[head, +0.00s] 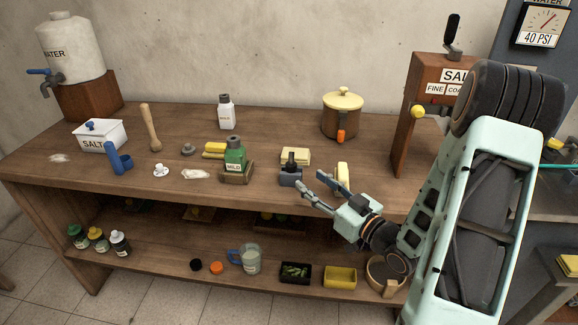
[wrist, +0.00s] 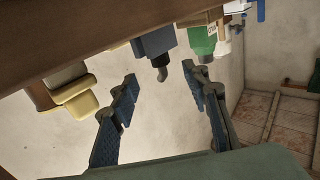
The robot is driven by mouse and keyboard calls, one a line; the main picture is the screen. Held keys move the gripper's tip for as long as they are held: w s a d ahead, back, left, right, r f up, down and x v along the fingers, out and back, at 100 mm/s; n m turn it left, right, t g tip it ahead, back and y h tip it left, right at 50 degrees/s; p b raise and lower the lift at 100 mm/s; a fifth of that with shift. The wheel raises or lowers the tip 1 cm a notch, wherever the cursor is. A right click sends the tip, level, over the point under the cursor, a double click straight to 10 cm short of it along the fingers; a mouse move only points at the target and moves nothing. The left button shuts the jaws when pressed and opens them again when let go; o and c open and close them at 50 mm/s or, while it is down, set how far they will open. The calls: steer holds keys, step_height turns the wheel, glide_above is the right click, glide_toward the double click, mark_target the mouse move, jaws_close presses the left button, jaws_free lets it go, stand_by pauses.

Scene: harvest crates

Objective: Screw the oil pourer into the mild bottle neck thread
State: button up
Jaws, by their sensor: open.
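The green MILD bottle (head: 235,158) stands upright in a wooden holder (head: 236,177) on the table, with a dark neck on top. It also shows in the wrist view (wrist: 201,40). A dark oil pourer (head: 291,158) stands in a blue-grey block (head: 290,177) to the right of the bottle. In the wrist view the pourer's bent spout (wrist: 161,72) sticks out of the block (wrist: 157,42). My gripper (head: 318,186) is open and empty at the table's front edge, just right of the block. In the wrist view its two fingers (wrist: 160,82) are spread either side of the spout, apart from it.
A brown pot (head: 341,120) and a white bottle (head: 226,114) stand farther back. The salt dispenser (head: 410,130) stands at the right.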

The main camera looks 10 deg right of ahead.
mark_target(295, 168)
steer(key=x, duration=0.9)
steer(key=shift+w+a+r, duration=0.2)
steer(key=shift+w+r, duration=0.1)
steer(key=shift+w, duration=0.1)
jaws_close()
